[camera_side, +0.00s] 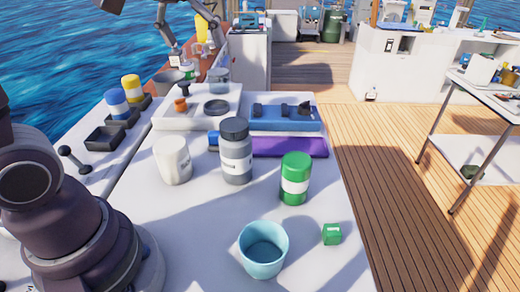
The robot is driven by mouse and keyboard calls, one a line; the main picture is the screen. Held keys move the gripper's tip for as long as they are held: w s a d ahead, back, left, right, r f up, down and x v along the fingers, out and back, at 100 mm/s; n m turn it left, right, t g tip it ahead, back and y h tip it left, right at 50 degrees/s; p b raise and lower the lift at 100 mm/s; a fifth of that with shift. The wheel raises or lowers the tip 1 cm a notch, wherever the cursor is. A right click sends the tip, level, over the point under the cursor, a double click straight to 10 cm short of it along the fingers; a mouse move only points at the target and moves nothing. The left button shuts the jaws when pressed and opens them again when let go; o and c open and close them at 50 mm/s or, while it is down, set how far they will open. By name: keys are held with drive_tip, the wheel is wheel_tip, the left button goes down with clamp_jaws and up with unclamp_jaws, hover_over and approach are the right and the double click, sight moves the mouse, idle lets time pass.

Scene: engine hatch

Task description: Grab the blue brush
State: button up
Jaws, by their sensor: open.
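A long blue-and-purple item lies on the white worktop behind the grey bottle (236,160). Its blue end (213,142) shows left of the bottle and a flat purple part (290,147) shows to the right. The bottle hides its middle, so I cannot tell whether this is one piece or whether it is the blue brush. No bristles show. My gripper (198,48) is at the top left, open and empty, with its fingers pointing down. It is beyond the worktop items and well apart from the blue-and-purple item.
A white cup (173,160), a green bottle (295,178), a light blue cup (263,250) and a green cube (332,234) stand on the worktop. A blue tray (285,117) lies behind the purple part. Black holders with blue and yellow-topped jars (118,105) line the left.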

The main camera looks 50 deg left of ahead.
drive_tip(key=w+a+f+n+g+y, duration=0.1)
drive_tip(key=w+a+f+n, duration=0.15)
drive_tip(key=w+a, duration=0.3)
approach(217, 133)
drive_tip(key=shift+n, duration=0.35)
drive_tip(key=x, duration=1)
drive_tip(key=shift+a+f, duration=0.1)
drive_tip(key=shift+f, duration=0.25)
drive_tip(key=c, duration=1.3)
